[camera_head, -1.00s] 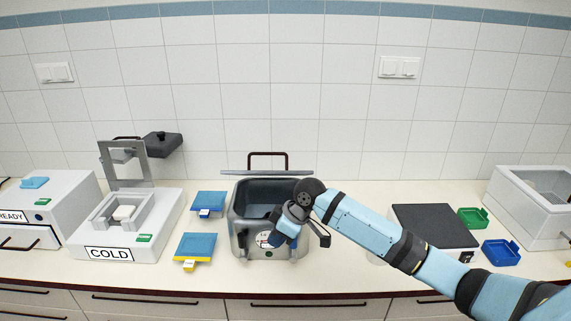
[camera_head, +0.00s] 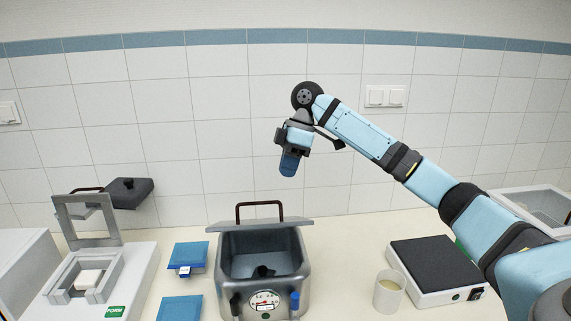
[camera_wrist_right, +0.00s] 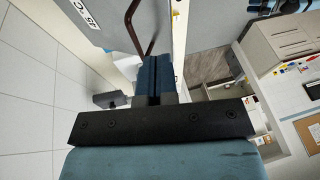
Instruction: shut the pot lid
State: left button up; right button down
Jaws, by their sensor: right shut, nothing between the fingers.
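The pot (camera_head: 235,278) is a grey metal box on the counter with its top open and a dark knob or stub inside. Its lid (camera_head: 225,226) stands raised at the back edge, seen nearly edge-on, with a dark red handle (camera_head: 260,204). My right gripper (camera_head: 289,165) is shut and empty in the air, higher in the picture than the lid and slightly right of its handle. In the right wrist view the shut fingers (camera_wrist_right: 153,62) point towards a grey panel (camera_wrist_right: 92,18) with a temperature label and a dark red handle (camera_wrist_right: 133,30), apparently the lid. My left gripper is out of view.
Blue trays (camera_head: 188,256) and a white device with a raised frame (camera_head: 75,285) stand left of the pot. A beige cup (camera_head: 388,292) and a dark-topped scale-like device (camera_head: 436,262) stand on the right. The tiled wall (camera_head: 200,130) is behind.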

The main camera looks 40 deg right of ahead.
jog(key=x, duration=0.4)
jog(key=w+p+x, duration=0.1)
jog(key=x, duration=0.1)
jog(key=shift+d+f, duration=0.1)
jog(key=shift+f, duration=0.1)
jog(key=s+f, duration=0.1)
jog(key=s+a+f, duration=0.1)
jog(key=shift+f+p, duration=0.35)
jog(key=shift+f, duration=0.05)
jog(key=shift+a+f, duration=0.15)
jog(key=shift+f, duration=0.3)
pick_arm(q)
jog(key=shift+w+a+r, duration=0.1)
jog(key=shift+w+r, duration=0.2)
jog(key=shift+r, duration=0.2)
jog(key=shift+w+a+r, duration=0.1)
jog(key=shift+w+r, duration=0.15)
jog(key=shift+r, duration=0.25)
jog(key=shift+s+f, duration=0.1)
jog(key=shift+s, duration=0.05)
pick_arm(e)
jog(key=shift+s, duration=0.1)
jog(key=shift+f, duration=0.1)
